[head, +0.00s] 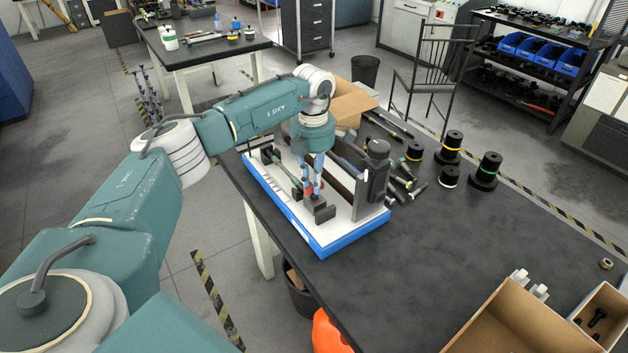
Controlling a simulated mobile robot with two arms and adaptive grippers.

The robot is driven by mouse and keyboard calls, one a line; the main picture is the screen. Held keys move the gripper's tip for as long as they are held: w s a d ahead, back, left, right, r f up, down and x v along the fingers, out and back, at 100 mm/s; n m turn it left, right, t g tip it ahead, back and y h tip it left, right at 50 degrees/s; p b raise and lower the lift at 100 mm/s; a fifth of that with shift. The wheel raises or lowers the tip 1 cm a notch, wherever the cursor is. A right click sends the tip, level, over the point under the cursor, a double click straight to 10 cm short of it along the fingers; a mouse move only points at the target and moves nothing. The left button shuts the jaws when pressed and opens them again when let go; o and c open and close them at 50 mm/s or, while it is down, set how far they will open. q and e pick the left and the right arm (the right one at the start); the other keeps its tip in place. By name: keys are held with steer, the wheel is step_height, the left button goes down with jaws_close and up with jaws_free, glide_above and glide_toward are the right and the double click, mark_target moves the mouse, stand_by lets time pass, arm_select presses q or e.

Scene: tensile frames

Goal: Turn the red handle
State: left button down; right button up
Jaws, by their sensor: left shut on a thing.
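A tensile frame with a white top and blue base (318,243) stands on the dark workbench, near its left edge. My left arm reaches over it from the left and my left gripper (312,190) points down onto its front part. The gripper is shut on the red handle (309,189). Only small bits of red show between and beside the fingers; the rest of the handle is hidden by them. A dark block (325,213) sits just in front of the fingertips. A grey upright post (376,172) stands at the right end of the frame. My right gripper is not in view.
Several black spools (485,171) stand on the bench right of the frame, with loose dark tools near them. An open cardboard box (350,103) lies behind. Cardboard trays (515,318) sit at the front right. The bench middle is clear.

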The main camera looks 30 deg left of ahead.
arm_select(q)
steer(key=shift+w+a+r, duration=0.25)
steer(key=shift+a+r, duration=0.05)
steer(key=shift+a, duration=0.1)
steer(key=c, duration=1.8)
jaws_free()
steer(key=shift+o, duration=0.6)
steer(key=shift+s+f, duration=0.1)
steer(key=shift+f, duration=0.05)
steer(key=shift+r, duration=0.3)
step_height(320, 180, up, 12)
steer(key=shift+f, duration=0.2)
